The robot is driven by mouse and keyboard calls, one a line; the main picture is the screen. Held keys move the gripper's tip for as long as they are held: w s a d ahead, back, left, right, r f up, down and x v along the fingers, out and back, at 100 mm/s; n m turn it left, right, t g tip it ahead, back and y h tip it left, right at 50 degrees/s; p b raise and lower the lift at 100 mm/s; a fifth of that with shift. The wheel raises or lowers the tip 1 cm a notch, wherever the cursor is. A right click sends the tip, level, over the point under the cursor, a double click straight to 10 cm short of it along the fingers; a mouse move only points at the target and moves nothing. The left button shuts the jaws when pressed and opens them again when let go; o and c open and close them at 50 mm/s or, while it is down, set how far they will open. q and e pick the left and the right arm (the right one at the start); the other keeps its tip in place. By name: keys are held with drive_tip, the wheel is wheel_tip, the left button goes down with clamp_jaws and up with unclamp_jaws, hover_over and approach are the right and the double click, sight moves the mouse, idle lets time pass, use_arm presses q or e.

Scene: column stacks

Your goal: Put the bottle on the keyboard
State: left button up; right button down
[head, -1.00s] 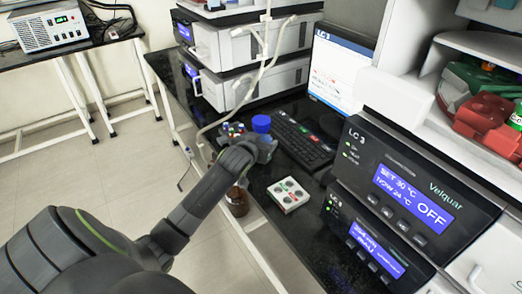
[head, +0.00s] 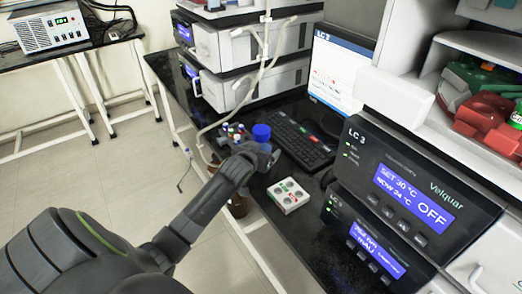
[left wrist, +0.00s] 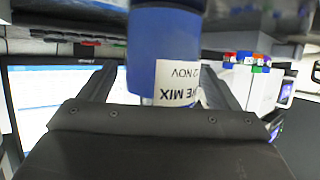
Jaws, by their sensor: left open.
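The bottle shows in the head view as a blue top (head: 262,132) above my left gripper (head: 258,152). In the left wrist view the bottle (left wrist: 160,45) is blue with a white, upside-down label, between the open fingers (left wrist: 158,90); contact cannot be told. Brown glass (head: 238,208) shows behind my left arm, mostly hidden; whether it belongs to the same bottle is unclear. The black keyboard (head: 300,142) lies on the bench just right of the gripper, its top bare. My right gripper is out of view.
A white block with round wells (head: 288,195) lies in front of the keyboard. A rack with coloured caps (head: 233,133) stands left of it. A monitor (head: 338,75) is behind, and LC 3 instrument boxes (head: 400,190) are at right. The bench's front edge is close to my arm.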

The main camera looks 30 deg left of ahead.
use_arm(q)
drive_tip(key=shift+r, duration=0.1)
drive_tip(key=shift+s+d+r, duration=0.1)
drive_tip(key=shift+s+r, duration=0.15)
drive_tip(key=shift+s, duration=0.2)
drive_tip(key=v, duration=1.1)
drive_tip(key=shift+p, duration=0.4)
